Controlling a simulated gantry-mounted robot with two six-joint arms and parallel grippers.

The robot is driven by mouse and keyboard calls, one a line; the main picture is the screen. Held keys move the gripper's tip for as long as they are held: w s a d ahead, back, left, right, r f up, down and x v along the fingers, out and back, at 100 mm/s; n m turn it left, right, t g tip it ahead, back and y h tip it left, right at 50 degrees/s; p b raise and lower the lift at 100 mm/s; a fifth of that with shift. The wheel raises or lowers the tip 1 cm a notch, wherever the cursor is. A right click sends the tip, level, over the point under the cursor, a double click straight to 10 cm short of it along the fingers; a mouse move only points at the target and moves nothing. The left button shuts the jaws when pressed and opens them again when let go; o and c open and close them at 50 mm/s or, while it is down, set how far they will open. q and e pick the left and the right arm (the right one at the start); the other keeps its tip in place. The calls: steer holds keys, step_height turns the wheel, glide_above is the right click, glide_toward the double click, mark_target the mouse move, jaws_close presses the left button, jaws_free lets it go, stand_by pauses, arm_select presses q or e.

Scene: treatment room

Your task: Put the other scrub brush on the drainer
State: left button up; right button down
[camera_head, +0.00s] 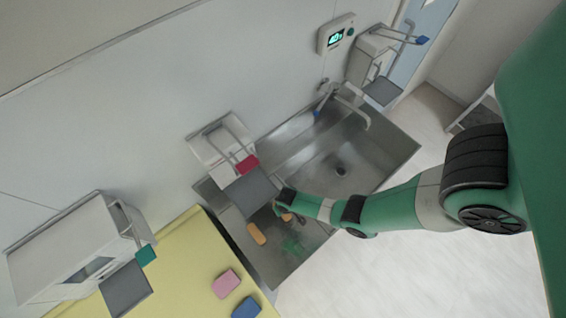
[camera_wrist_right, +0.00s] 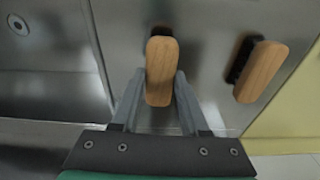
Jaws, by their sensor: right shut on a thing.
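My right gripper (camera_head: 283,207) reaches in over the steel drainer (camera_head: 271,268) beside the sink. In the right wrist view, this gripper (camera_wrist_right: 160,88) is shut on a wooden-backed scrub brush (camera_wrist_right: 160,62), its fingers on either side of it. In the head view, only a small part of this brush (camera_head: 286,216) shows by the gripper. I cannot tell whether it touches the drainer. A second scrub brush (camera_head: 257,233) lies on the drainer, left of the gripper; in the wrist view this brush (camera_wrist_right: 262,72) is at the right, dark bristles showing. My left gripper is not in view.
The sink basin (camera_head: 352,150) with its tap adjoins the drainer. A yellow counter (camera_head: 185,262) holds a pink block (camera_head: 226,283) and a blue block (camera_head: 246,308). A wall dispenser (camera_head: 213,148) with a grey plate (camera_head: 251,193) overhangs the drainer's back edge. A green translucent patch (camera_head: 293,244) shows on the drainer.

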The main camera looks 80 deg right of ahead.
steer(key=shift+s+d+f, duration=0.1)
steer(key=shift+s+f, duration=0.1)
steer(key=shift+f, duration=0.35)
steer(key=c, duration=0.9)
jaws_free()
steer(key=o, duration=0.5)
